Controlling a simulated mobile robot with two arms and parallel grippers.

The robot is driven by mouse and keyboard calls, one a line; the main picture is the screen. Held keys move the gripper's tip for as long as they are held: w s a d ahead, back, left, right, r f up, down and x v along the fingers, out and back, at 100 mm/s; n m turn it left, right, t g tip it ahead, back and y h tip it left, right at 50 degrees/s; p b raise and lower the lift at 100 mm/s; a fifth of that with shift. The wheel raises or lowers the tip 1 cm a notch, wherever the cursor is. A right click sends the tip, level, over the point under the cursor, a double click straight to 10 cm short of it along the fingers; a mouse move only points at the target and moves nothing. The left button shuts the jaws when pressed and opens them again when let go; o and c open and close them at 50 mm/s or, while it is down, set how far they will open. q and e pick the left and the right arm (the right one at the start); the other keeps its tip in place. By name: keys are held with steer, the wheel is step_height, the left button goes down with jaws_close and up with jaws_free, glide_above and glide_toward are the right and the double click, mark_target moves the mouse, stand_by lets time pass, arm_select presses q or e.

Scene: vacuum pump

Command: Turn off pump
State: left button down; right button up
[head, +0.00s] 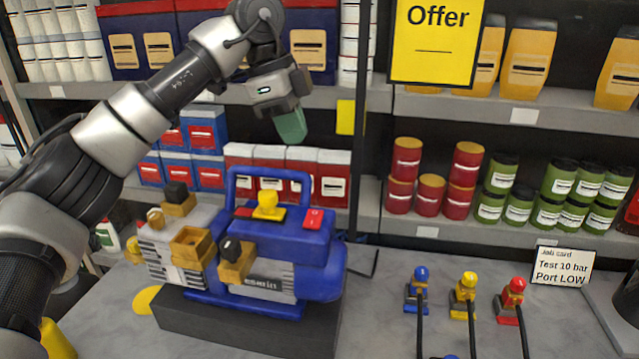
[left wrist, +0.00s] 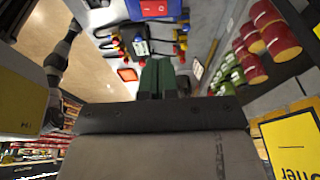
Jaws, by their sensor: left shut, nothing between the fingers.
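The blue vacuum pump (head: 300,255) sits on a dark block on the counter in the head view. The red switch also shows at the top of the left wrist view (left wrist: 154,8). My left gripper (head: 292,128) is shut and empty, with green fingertips, above the pump and apart from it. Its fingers also show in the left wrist view (left wrist: 157,75). My right gripper does not show clearly.
Blue, yellow and red connectors (head: 464,290) with hoses stand on the counter at the right. A job card (head: 560,267) reads "Test 10 bar Port LOW". Shelves of cans and boxes stand behind; a yellow Offer sign (head: 433,45) hangs at upper right.

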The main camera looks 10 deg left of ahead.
arm_select(q)
steer(key=p, duration=0.2)
glide_above(316, 214)
steer(key=a, duration=0.1)
steer(key=f, duration=0.7)
steer(key=shift+s+a, duration=0.15)
steer(key=shift+s, duration=0.2)
steer(key=x, duration=0.1)
steer(key=p+x, duration=0.1)
steer(key=x, duration=0.1)
steer(key=a+x, duration=0.1)
steer(key=x, duration=0.1)
steer(key=shift+w+f, duration=0.2)
steer(key=shift+f, duration=0.5)
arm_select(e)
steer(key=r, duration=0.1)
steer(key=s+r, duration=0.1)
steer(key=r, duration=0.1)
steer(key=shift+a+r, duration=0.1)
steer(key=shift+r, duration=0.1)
arm_select(q)
steer(key=shift+w+f, duration=0.1)
steer(key=shift+f, duration=0.15)
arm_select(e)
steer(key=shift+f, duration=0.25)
